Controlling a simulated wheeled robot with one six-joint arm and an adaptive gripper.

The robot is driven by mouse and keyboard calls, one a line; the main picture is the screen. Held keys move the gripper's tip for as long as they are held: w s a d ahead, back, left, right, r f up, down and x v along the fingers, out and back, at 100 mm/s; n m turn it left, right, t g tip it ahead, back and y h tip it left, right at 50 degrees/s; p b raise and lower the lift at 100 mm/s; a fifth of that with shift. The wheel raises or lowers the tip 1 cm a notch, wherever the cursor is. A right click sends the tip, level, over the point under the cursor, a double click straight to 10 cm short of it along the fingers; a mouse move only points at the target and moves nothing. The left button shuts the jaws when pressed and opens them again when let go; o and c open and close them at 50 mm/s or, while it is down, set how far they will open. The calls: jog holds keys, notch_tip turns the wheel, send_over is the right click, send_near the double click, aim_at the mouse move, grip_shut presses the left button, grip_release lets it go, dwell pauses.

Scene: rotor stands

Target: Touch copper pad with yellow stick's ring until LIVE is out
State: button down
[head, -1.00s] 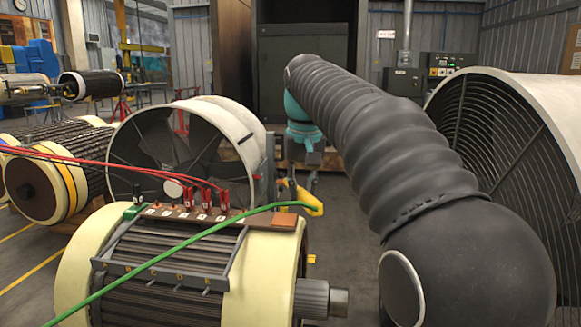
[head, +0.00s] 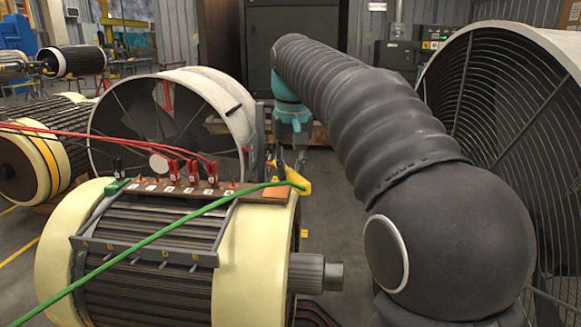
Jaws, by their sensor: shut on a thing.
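The yellow stick (head: 298,180) shows at the right end of the terminal board in the head view, with a green cable running from it to the lower left. My gripper (head: 291,160) is above it, shut on the stick; its fingers are small and partly hidden. The copper pad (head: 274,196) is a flat orange-brown plate at the board's right end, just below and left of the stick. The stick's ring is too small to make out, and I cannot tell whether it touches the pad. I cannot read any LIVE sign.
The terminal board (head: 205,188) carries several red clips (head: 192,172) and a green block (head: 115,186) on a cream-ended rotor (head: 262,250). The green cable (head: 150,238) crosses over the rotor. A large fan (head: 510,130) stands at right, another fan housing (head: 215,100) behind.

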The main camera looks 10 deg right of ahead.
notch_tip(320, 180, down, 7)
jog(key=b, duration=0.6)
jog(key=shift+r, duration=0.2)
jog(key=shift+f, duration=0.35)
dwell(0.8)
dwell(2.6)
notch_tip(320, 180, up, 9)
jog(key=p, duration=0.9)
jog(key=shift+r+p, duration=0.8)
jog(key=shift+r, duration=1.7)
